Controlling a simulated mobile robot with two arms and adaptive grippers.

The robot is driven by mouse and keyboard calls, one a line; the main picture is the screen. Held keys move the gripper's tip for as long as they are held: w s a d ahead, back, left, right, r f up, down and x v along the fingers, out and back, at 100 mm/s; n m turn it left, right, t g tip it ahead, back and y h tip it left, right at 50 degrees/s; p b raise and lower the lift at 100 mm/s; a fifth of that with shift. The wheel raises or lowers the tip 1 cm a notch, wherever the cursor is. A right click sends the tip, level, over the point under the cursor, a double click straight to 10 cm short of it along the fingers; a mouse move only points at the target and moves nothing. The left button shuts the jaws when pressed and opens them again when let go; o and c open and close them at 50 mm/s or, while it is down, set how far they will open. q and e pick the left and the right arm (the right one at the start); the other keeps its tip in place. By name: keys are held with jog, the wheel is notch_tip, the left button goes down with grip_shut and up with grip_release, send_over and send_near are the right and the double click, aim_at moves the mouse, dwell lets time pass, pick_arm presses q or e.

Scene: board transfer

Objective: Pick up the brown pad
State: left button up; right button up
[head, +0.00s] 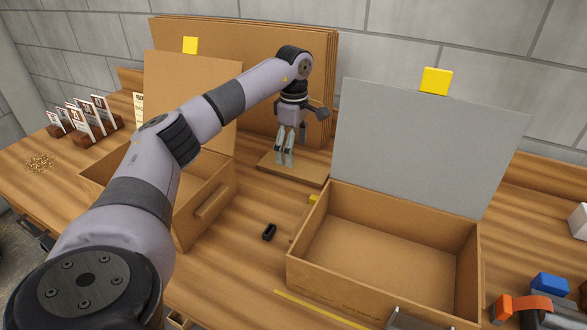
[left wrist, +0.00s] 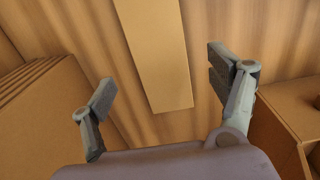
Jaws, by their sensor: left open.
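The brown pad (head: 308,173) is a thin flat tan board. It lies on the wooden table between the two boxes, in front of tall brown sheets. In the left wrist view the pad (left wrist: 157,50) runs from the top edge down between my fingers. My left gripper (head: 284,161) points down over the pad, and its fingers hide part of it in the head view. In the left wrist view the left gripper (left wrist: 160,78) is open, with one finger on each side of the pad and nothing held. Whether the fingertips touch anything cannot be told. My right gripper is not in view.
An open cardboard box (head: 380,256) with a raised grey panel (head: 420,145) stands right of the pad. Another box (head: 208,205) stands left, partly behind my arm. Brown sheets (head: 235,33) lean at the wall. A small black object (head: 269,232) lies on clear table in front.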

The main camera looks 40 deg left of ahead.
aim_at(294, 167)
pick_arm(q)
notch_tip(294, 167, down, 5)
jog(key=shift+a+f+p, duration=0.1)
jog(key=shift+p, duration=0.25)
jog(key=shift+c, duration=0.3)
jog(key=c, duration=1)
